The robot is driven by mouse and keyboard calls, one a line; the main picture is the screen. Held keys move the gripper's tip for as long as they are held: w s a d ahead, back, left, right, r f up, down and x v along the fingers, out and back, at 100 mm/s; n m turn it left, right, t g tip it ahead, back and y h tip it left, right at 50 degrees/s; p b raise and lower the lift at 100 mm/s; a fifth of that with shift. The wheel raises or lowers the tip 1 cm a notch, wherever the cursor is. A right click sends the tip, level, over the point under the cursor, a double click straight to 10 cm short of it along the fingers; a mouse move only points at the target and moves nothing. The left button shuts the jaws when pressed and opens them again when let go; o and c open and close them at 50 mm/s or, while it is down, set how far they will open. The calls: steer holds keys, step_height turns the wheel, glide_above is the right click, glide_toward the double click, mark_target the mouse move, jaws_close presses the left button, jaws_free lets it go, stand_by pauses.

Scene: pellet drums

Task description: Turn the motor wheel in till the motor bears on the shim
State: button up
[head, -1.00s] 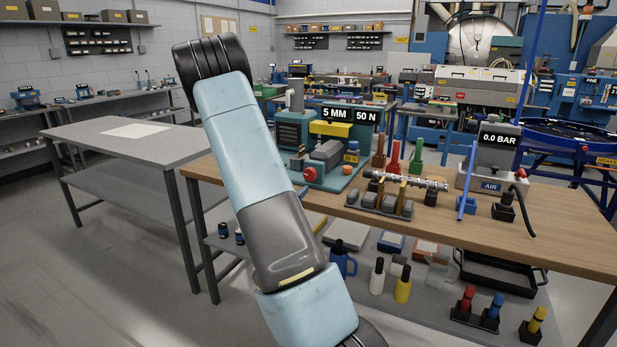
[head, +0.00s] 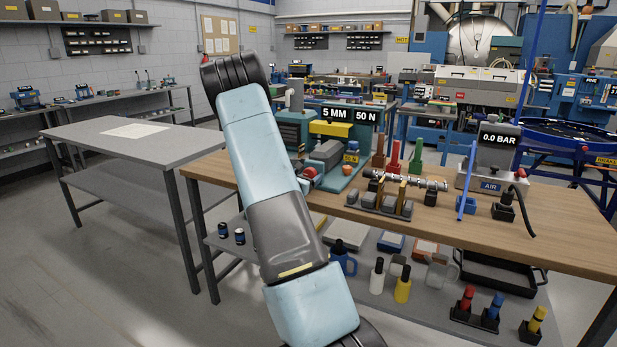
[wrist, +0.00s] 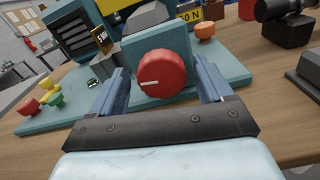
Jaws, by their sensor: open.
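The red wheel (wrist: 160,76) with a white mark pointing left is on the front of the teal machine (wrist: 225,62). In the head view the red wheel (head: 310,173) is partly covered by my arm. My gripper (wrist: 163,80) is open, with one finger on each side of the wheel; I cannot tell whether either finger touches it. A grey rounded block (head: 327,151), probably the motor, sits behind the wheel. A small labelled piece (wrist: 102,36), possibly the shim, stands left of the wheel. The contact between motor and shim is hidden.
An orange knob (wrist: 205,30) is to the right of the wheel. Red, yellow and green buttons (wrist: 44,103) are at the left of the base. A metal shaft on blocks (head: 415,182) lies to the right on the wooden bench (head: 450,230).

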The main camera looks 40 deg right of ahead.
steer(key=shift+c, duration=0.5)
steer(key=c, duration=0.9)
steer(key=shift+r, duration=0.1)
steer(key=shift+c, duration=0.3)
steer(key=shift+m, duration=0.3)
steer(key=m, duration=0.3)
steer(key=shift+m, duration=2)
